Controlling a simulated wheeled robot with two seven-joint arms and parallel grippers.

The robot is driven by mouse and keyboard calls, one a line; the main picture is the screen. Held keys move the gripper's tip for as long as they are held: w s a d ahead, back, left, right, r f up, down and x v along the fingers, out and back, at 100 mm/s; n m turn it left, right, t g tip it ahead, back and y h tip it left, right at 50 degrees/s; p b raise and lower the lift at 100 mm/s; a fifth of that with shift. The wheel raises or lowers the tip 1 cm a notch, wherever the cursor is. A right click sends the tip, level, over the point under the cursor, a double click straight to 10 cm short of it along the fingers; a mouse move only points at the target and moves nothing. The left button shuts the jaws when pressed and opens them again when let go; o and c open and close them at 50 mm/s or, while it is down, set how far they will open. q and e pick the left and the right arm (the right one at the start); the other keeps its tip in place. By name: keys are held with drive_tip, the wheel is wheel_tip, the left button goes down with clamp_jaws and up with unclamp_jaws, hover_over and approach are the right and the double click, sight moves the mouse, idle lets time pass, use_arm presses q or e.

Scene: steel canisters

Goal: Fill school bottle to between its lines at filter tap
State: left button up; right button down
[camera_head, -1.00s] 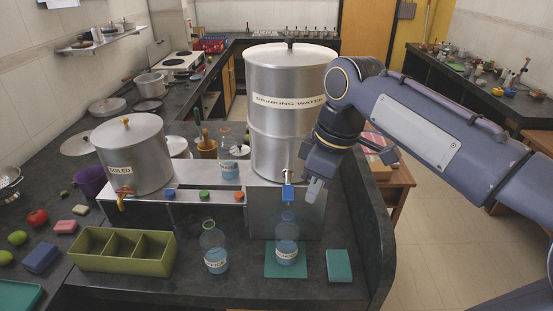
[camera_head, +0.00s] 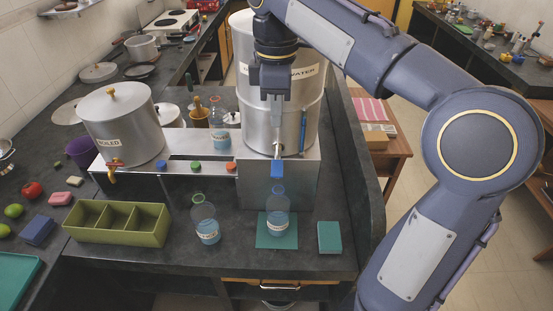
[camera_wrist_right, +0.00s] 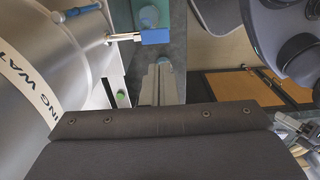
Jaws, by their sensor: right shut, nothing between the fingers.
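The large steel canister (camera_head: 243,112) marked DRINKING WATER has a tap with a blue lever (camera_head: 277,168), which also shows in the right wrist view (camera_wrist_right: 155,36). A clear bottle (camera_head: 277,204) with bluish contents and a white label stands upright on a teal mat (camera_head: 262,241) below this tap. A similar bottle (camera_head: 204,214) stands to its left. I cannot read either label, see fill lines or tell whether water runs. My right gripper (camera_head: 277,132) is shut and empty, pointing down in front of the canister, above the lever and apart from it. My left gripper is out of view.
A steel pot (camera_head: 122,125) marked BOILED has its own tap at the left. A green divided box (camera_head: 117,222) and a teal block (camera_head: 329,238) stand on the dark counter. Counter front is partly clear.

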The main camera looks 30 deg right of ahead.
sight(277, 174)
wheel_tip(277, 174, down, 12)
drive_tip(key=shift+f, duration=0.2)
idle(0.4)
drive_tip(key=f+t+h+b, duration=0.1)
drive_tip(key=b, duration=0.2)
drive_tip(key=s+f+t+b, duration=0.1)
drive_tip(key=t+b, duration=0.1)
drive_tip(key=shift+a+h+b, duration=0.35)
drive_tip(key=shift+h+b, duration=0.05)
drive_tip(key=shift+s+f+t+h+b, duration=0.15)
drive_tip(key=shift+t+h+b, duration=0.15)
drive_tip(key=shift+t+b, duration=0.1)
idle(5.0)
